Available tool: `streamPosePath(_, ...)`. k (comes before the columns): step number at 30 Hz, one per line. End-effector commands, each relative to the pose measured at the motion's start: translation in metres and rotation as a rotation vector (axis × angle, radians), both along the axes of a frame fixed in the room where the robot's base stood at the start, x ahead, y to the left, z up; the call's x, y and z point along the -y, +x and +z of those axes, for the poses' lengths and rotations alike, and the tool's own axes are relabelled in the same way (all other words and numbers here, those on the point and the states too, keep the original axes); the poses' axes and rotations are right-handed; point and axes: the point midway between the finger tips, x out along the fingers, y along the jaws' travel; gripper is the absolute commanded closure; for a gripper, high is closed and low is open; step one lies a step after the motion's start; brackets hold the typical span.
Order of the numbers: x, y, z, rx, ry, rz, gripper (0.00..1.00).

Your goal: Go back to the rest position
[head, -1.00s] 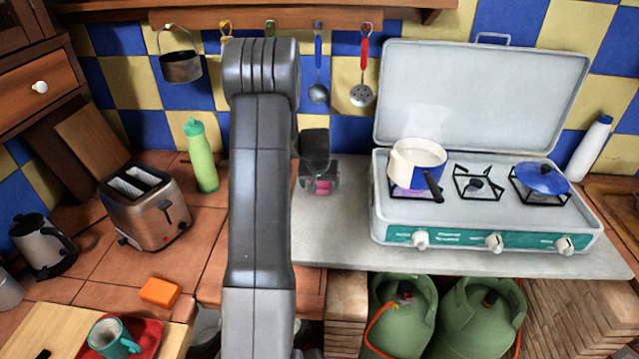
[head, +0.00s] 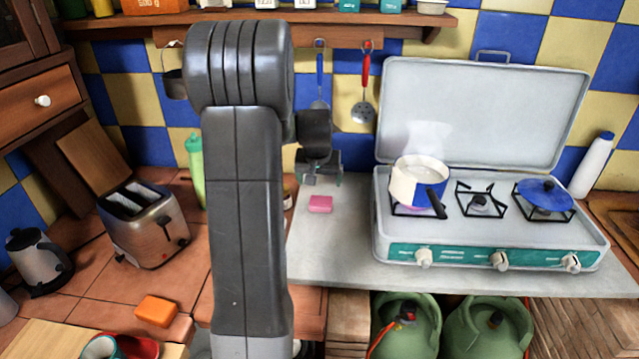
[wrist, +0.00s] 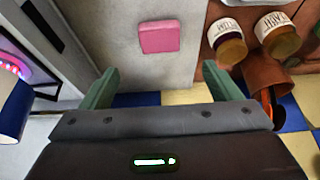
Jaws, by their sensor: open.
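My gripper (head: 322,178) is raised above the back of the grey counter slab, left of the camp stove. In the wrist view its two green fingers (wrist: 158,88) are wide apart with nothing between them. A pink block (head: 320,204) lies on the slab below and in front of the gripper. It also shows in the wrist view (wrist: 158,37), beyond the fingertips and apart from them. My arm stands upright across the left middle of the head view and hides part of the counter and wall.
A camp stove (head: 490,257) with a steaming pot (head: 417,182) and a blue pan (head: 544,191) stands right of the gripper. Two jars (wrist: 228,40) are near the gripper. Utensils (head: 364,112) hang behind it under a shelf (head: 400,17). A toaster (head: 145,225) stands at left.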

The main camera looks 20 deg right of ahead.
Motion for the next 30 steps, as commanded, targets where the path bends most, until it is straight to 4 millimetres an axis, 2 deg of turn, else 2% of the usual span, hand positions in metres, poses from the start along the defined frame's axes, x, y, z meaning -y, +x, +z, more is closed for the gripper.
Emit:
streamPosePath(8, 0.000, 0.000, -0.001, 0.000, 0.000, 0.000, 0.16)
streamPosePath(13, 0.002, 0.004, -0.011, -0.002, 0.001, 0.000, 0.16)
streamPosePath(30, 0.017, 0.034, -0.091, -0.002, 0.000, 0.000, 0.16)
